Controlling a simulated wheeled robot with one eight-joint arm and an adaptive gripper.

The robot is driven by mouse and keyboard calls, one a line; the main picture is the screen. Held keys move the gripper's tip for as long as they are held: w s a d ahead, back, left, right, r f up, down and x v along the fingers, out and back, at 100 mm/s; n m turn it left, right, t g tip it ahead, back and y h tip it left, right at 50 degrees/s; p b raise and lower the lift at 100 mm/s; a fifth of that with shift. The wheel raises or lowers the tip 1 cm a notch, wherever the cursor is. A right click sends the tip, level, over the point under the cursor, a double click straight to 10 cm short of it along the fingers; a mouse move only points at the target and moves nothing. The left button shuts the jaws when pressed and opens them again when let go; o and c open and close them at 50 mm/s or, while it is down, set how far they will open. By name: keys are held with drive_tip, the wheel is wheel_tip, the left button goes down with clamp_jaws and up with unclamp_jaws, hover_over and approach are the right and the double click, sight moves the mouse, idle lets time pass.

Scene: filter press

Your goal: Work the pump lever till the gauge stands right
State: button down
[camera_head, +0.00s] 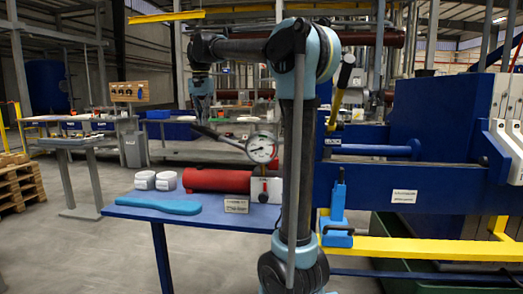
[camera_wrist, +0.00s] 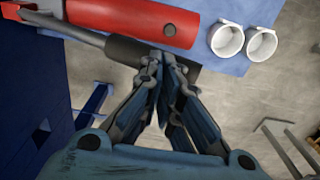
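The red pump cylinder (camera_head: 215,180) lies on the blue table, and it also shows in the wrist view (camera_wrist: 135,18). Its grey lever (camera_head: 235,144) rises to the left and ends in a black grip (camera_head: 203,131). In the wrist view the black grip (camera_wrist: 125,49) crosses just beyond my fingertips. My gripper (camera_head: 203,116) points down over the grip, its fingers (camera_wrist: 163,62) brought together. I cannot tell whether they touch the grip. The round white gauge (camera_head: 261,148) stands above the pump's right end, too small to read. My arm hides the area right of it.
On the blue table (camera_head: 150,212) are two white cups (camera_head: 145,180), a light blue flat piece (camera_head: 158,204), a small label plate (camera_head: 236,205) and a white block with a red knob (camera_head: 266,190). The blue press frame (camera_head: 430,185) stands right. Open floor lies left.

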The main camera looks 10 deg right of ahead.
drive_tip(key=shift+a+r, duration=0.1)
drive_tip(key=shift+r, duration=0.2)
wheel_tip(320, 180, down, 10)
drive_tip(key=a, duration=0.1)
drive_tip(key=r, duration=0.6)
drive_tip(key=d+r, duration=0.1)
drive_tip(key=r, duration=0.3)
idle(0.3)
drive_tip(key=shift+f, duration=0.1)
idle(1.9)
idle(2.0)
